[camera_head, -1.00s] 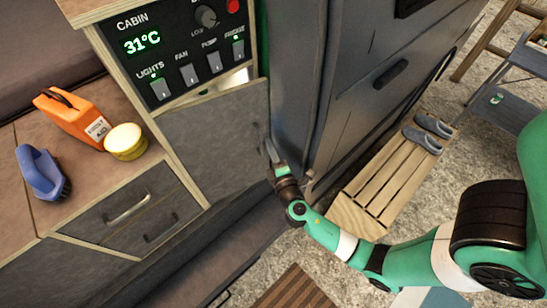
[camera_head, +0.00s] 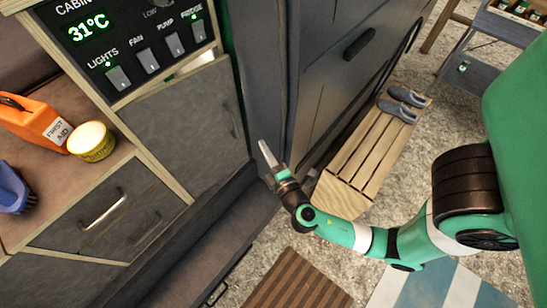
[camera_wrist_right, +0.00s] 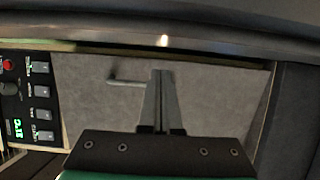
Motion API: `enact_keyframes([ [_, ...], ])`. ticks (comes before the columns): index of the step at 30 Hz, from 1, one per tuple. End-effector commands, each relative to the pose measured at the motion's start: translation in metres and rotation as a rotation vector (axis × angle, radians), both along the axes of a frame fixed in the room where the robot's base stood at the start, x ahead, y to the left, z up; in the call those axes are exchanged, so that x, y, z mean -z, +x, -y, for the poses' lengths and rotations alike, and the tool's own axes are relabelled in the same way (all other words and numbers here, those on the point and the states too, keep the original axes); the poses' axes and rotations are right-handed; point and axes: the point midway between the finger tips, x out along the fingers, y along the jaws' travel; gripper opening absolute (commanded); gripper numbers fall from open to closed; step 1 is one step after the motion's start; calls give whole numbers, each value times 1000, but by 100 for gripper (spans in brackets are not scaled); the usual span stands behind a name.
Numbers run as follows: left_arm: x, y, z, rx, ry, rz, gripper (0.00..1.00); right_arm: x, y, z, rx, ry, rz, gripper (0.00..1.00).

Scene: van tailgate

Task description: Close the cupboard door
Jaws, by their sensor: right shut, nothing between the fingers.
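The cupboard door (camera_head: 180,130) is a grey panel below the control panel, with a slim vertical handle (camera_head: 232,121) near its right edge. It appears flush or nearly flush with its frame; a small gap cannot be ruled out. My right gripper (camera_head: 264,147) is shut and empty, to the right of the door and apart from its handle in the head view. In the right wrist view the shut fingers (camera_wrist_right: 161,76) point toward the grey door (camera_wrist_right: 215,95), with its handle (camera_wrist_right: 125,83) to their left. My left gripper is out of view.
The control panel (camera_head: 140,45) sits above the door. A drawer (camera_head: 100,215), first-aid box (camera_head: 35,120), yellow tub (camera_head: 91,141) and blue brush (camera_head: 12,190) are at left. A slatted bench (camera_head: 370,150) with shoes stands right. A striped mat (camera_head: 295,285) lies below.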

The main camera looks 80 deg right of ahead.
Motion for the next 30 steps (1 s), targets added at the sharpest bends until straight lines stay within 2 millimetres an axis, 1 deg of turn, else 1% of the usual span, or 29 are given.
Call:
enact_keyframes([
  [1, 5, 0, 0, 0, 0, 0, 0, 3, -9, -8, -6, 0, -3, 0],
  [3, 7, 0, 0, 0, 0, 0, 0, 2, -18, -15, -7, 0, -1, 0],
  [6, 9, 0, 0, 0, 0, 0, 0, 1, -28, -21, -3, -1, -1, 0],
  [10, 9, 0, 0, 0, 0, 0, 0, 0, -32, -24, 0, -1, -1, 0],
  [14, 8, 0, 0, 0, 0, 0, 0, 0, -31, -25, -8, 36, 38, 0],
  [16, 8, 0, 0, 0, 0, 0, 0, 3, -24, -31, -44, 156, 132, 0],
  [17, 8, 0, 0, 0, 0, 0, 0, 1, -19, -36, -73, 255, 207, 0],
  [18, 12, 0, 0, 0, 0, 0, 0, 0, -11, -45, -115, 421, 329, 0],
  [19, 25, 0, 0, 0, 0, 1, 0, 6, -7, -50, -144, 568, 439, 0],
  [20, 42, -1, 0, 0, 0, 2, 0, 12, -4, -54, -168, 717, 558, 0],
  [21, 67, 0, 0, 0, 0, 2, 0, 19, -3, -56, -193, 903, 712, 0],
  [22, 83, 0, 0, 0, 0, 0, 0, 21, -4, -56, -208, 1012, 809, 0],
  [24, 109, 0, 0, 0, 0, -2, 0, 22, -10, -52, -230, 1164, 966, 0],
  [27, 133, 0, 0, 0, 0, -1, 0, 29, -22, -39, -216, 1191, 1049, 0],
  [30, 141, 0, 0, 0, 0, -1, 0, 38, -29, -28, -183, 1167, 1067, 0],
])
